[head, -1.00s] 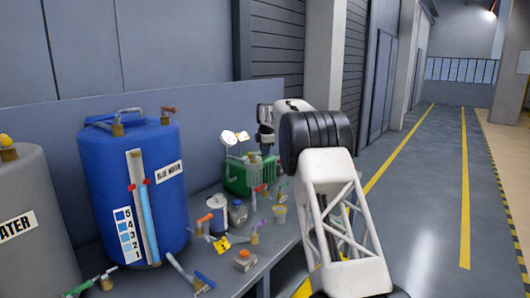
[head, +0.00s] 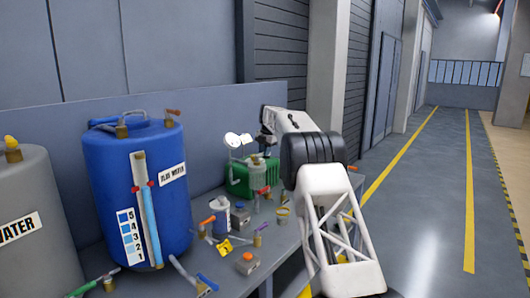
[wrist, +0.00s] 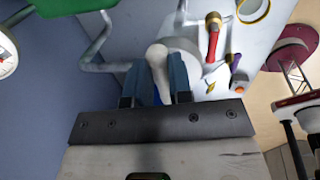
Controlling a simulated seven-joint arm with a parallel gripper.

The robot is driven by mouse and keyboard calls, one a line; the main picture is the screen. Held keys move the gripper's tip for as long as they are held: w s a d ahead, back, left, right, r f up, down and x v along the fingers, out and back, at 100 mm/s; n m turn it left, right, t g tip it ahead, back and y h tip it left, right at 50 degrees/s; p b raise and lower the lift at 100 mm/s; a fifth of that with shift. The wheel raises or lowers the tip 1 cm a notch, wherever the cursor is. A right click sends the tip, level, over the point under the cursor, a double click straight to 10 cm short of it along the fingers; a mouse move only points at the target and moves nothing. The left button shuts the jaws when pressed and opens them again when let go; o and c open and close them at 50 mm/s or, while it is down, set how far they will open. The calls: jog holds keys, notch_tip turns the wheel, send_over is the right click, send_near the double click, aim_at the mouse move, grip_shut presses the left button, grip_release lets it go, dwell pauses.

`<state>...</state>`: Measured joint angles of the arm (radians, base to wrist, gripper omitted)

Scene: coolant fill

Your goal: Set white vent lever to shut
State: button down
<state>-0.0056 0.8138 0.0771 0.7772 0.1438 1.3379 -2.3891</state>
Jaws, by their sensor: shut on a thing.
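The white vent lever (wrist: 157,54) shows in the wrist view as a pale, rounded handle between my fingers. My gripper (wrist: 159,80) is shut on it, one blue-grey finger on each side. In the head view my gripper (head: 265,140) is beside the green machine (head: 240,178) at the back of the bench. The lever cannot be made out there, and its shut mark cannot be read in either view.
In the wrist view a red-handled valve (wrist: 212,38) and a purple lever (wrist: 236,64) stand close on the right. The blue drum (head: 115,195) stands left on the bench. The aisle is clear.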

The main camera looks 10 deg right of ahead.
jog(key=shift+a, duration=0.1)
jog(key=c, duration=1)
grip_release()
jog(key=shift+c, duration=0.2)
jog(key=shift+r, duration=0.1)
notch_tip(320, 180, up, 8)
jog(key=s+d, duration=0.1)
jog(key=shift+f, duration=0.25)
jog(key=shift+s+d, duration=0.1)
